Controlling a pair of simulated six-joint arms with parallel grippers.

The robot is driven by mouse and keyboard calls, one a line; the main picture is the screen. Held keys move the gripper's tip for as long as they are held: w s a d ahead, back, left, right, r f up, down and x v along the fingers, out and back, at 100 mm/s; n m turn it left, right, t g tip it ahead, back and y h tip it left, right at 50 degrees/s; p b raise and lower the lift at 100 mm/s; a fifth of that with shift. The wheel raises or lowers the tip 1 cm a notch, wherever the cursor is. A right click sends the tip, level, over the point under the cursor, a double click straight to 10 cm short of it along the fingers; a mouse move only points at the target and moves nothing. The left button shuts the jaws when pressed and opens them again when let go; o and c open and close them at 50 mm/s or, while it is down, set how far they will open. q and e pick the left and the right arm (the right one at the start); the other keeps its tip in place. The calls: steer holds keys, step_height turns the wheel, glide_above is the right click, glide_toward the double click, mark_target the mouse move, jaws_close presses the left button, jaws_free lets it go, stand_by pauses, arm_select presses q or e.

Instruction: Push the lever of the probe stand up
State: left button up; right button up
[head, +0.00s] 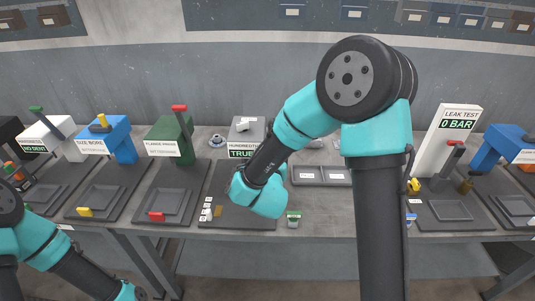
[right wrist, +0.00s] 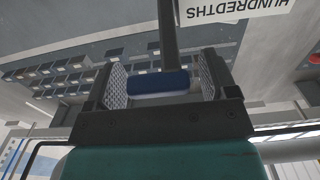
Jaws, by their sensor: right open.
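The probe stand is a grey box (head: 247,135) at the back middle of the bench in the head view, partly hidden by my right arm. Its "HUNDREDTHS" sign (right wrist: 240,12) shows upside down in the right wrist view. There a blue cylindrical grip (right wrist: 160,83), apparently the lever's handle, lies crosswise by a dark bar (right wrist: 168,35). My right gripper (right wrist: 163,76) is open, its two ridged pads on either side of the blue grip; I cannot tell whether they touch it. In the head view my right gripper is hidden by the arm. My left gripper is out of view.
A dark base plate (head: 240,221) with small white pieces lies in front of the stand. The green flange gauge (head: 168,138) stands left of it. A grey two-part tray (head: 321,176) lies right, and the leak test panel (head: 446,142) stands further right.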

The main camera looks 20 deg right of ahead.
steer(key=shift+w+d, duration=0.15)
steer(key=shift+w, duration=0.2)
steer(key=shift+c, duration=0.2)
steer(key=c, duration=1.2)
steer(key=shift+c, duration=0.2)
